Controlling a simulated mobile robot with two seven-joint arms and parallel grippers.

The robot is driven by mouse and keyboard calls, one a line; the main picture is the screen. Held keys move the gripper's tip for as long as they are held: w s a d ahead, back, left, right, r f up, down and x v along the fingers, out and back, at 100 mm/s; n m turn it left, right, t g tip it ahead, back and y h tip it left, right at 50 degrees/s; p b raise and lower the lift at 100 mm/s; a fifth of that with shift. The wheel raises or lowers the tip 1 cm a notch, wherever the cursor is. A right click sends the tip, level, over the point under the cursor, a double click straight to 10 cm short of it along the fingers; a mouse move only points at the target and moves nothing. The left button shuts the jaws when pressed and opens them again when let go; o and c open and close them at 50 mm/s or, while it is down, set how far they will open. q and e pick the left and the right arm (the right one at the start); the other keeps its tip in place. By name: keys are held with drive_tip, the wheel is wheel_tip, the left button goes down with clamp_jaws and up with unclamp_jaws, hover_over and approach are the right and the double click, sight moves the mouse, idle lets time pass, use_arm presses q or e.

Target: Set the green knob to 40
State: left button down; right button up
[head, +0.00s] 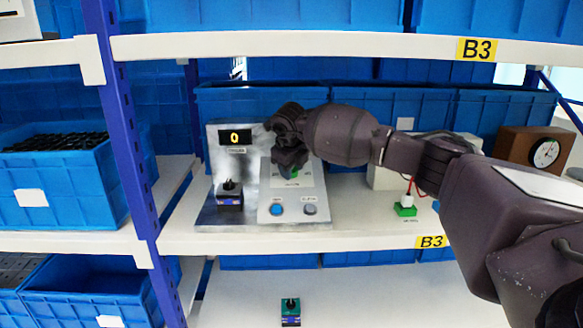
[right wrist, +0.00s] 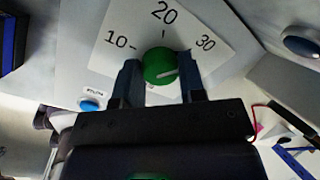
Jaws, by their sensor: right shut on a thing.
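The green knob (right wrist: 160,67) sits on a white dial plate (right wrist: 213,62) on which 10, 20 and 30 show; no 40 is visible. A pale line on the knob points toward the right and slightly down in the right wrist view. In the head view a little of the knob (head: 295,174) shows on the grey control panel (head: 318,195). My right gripper (right wrist: 158,74) has its two fingers on either side of the knob, shut on it. It also shows in the head view (head: 290,163), covering most of the dial. My left gripper is out of view.
A display (head: 235,136) reads 0. Blue (head: 277,209) and grey (head: 310,209) buttons sit below the dial. A black-topped switch (head: 229,193) is at the left, a green-based one (head: 405,208) at the right. Blue bins (head: 225,104) stand behind; a shelf board (head: 350,45) runs above.

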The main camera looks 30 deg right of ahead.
drive_tip(key=m, duration=0.5)
drive_tip(key=shift+r+m+p, duration=0.15)
drive_tip(key=shift+m+p, duration=0.15)
drive_tip(key=shift+m, duration=0.1)
drive_tip(key=m, duration=0.5)
drive_tip(key=shift+d+m+g+p, duration=0.1)
drive_tip(key=shift+m+g+p, duration=0.2)
drive_tip(key=o, duration=0.9)
drive_tip(key=shift+o, duration=0.2)
drive_tip(key=v, duration=1)
drive_tip(key=shift+r, duration=0.35)
drive_tip(key=shift+s, duration=0.1)
